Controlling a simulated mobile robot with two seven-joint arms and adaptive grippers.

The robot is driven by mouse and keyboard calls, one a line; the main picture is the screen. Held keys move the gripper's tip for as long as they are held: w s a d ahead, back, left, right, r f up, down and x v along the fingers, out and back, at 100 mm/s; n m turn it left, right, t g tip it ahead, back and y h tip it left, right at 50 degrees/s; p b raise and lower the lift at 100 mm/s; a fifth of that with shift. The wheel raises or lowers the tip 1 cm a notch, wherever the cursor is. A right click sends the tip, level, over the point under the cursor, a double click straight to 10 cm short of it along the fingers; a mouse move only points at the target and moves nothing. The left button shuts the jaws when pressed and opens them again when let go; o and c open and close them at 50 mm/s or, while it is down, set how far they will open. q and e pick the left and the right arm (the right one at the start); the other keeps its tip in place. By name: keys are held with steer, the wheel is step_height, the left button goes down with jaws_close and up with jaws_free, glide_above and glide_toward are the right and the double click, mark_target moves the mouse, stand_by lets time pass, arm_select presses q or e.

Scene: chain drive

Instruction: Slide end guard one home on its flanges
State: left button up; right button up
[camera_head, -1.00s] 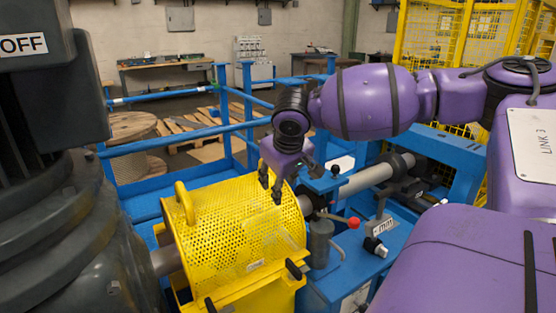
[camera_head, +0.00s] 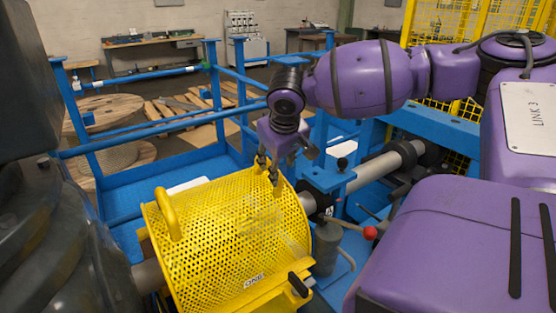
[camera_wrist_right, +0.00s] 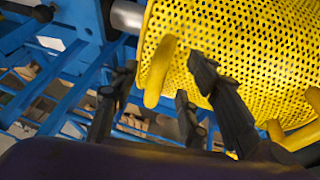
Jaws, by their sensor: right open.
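End guard one (camera_head: 225,245) is a yellow perforated half-cylinder cover with a "ONE" label, around the shaft line on the blue frame. A yellow bar handle (camera_head: 167,214) stands at its left end. My right gripper (camera_head: 268,174) is at the guard's upper right edge, fingers pointing down. In the right wrist view the guard (camera_wrist_right: 250,50) fills the upper right, and a yellow handle (camera_wrist_right: 157,72) shows between the spread fingers of my open right gripper (camera_wrist_right: 160,88). I cannot tell whether a finger touches it. The flanges are mostly hidden under the guard. My left gripper is not in view.
A grey shaft (camera_head: 375,168) runs right from the guard past a blue bracket. A grey cylinder (camera_head: 327,248) and a red-knobbed lever (camera_head: 370,232) stand close to the guard's right end. Blue rails (camera_head: 170,120) are behind. A large dark machine body blocks the left side.

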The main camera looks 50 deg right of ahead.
steer(key=b+x, duration=0.1)
steer(key=x, duration=0.4)
steer(key=shift+s+f+b, duration=0.1)
steer(key=shift+b, duration=0.2)
steer(key=shift+f, duration=0.3)
steer(key=shift+d+f, duration=0.1)
steer(key=shift+w, duration=0.3)
jaws_close()
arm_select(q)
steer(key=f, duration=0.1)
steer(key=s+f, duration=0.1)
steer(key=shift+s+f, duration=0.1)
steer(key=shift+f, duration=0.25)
arm_select(e)
steer(key=shift+d, duration=0.1)
